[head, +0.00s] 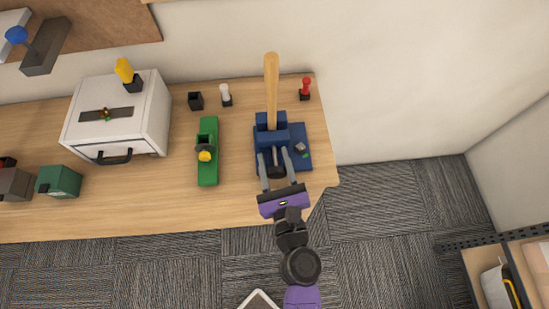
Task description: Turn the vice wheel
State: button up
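A blue vice (273,128) stands near the right end of the wooden bench, on a blue base. A long wooden handle stands upright from its jaws. My gripper (274,160) reaches in from the front of the bench, its two grey fingers spread apart on either side of the vice's front. A dark part, seemingly the vice wheel (275,163), shows between the fingers. It is small and partly hidden, so I cannot tell whether the fingers touch it.
Left of the vice is a green block (208,170) with a yellow and grey knob. A white box (140,115) with a black handle stands farther left. A red-topped peg (305,88) and a white-topped peg (226,96) stand behind. The bench ends just right of the vice.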

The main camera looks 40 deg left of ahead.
aim_at(278, 176)
jog(key=o, duration=0.3)
jog(key=shift+d, duration=0.1)
jog(key=shift+b+v, duration=0.5)
jog(key=shift+v, duration=3.35)
